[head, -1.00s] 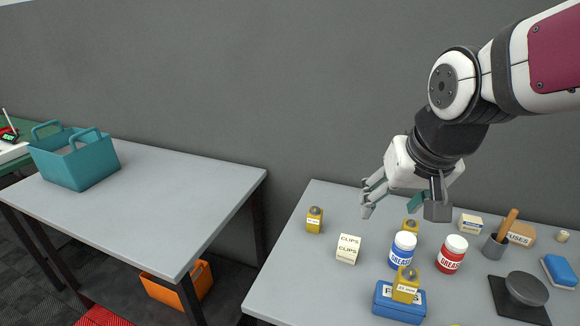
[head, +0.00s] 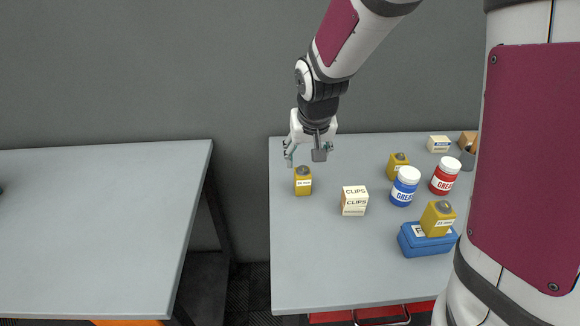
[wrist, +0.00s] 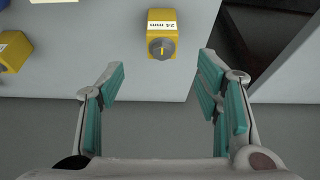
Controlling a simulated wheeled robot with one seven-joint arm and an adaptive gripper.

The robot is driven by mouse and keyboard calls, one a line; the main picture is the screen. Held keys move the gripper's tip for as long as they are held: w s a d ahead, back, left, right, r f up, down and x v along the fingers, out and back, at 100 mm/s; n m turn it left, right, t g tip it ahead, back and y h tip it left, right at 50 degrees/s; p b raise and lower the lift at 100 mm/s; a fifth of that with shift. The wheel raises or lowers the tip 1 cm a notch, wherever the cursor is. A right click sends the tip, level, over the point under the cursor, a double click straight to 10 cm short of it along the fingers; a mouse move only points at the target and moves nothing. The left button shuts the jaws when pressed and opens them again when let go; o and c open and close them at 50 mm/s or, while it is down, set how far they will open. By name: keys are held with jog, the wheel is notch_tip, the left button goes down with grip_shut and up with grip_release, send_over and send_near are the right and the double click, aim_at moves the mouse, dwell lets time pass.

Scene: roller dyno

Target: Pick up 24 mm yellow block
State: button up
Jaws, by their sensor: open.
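The 24 mm yellow block (wrist: 162,35) has a white label and a round grey knob, and shows at the top middle of the wrist view. In the head view I take it to be the yellow block (head: 303,182) at the left back of the right table. My gripper (head: 306,156) is open and empty, just above and behind this block in the head view. In the wrist view its teal-padded fingers (wrist: 162,85) are spread wide, with the block ahead of the gap, not between them.
On the right table (head: 310,255) are a white clips box (head: 354,201), blue grease jar (head: 405,186), red grease jar (head: 445,174), another yellow block (head: 397,166) and one (head: 437,218) on a blue box (head: 425,241).

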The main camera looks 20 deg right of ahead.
aim_at(302, 174)
jog(key=b+x, duration=0.1)
jog(key=x, duration=1)
jog(key=shift+w+a+f, duration=0.1)
jog(key=shift+w+f, duration=0.15)
jog(key=shift+f, duration=0.1)
jog(key=c, duration=1.3)
jog(key=shift+r, duration=0.1)
grip_shut()
jog(key=shift+r, duration=0.1)
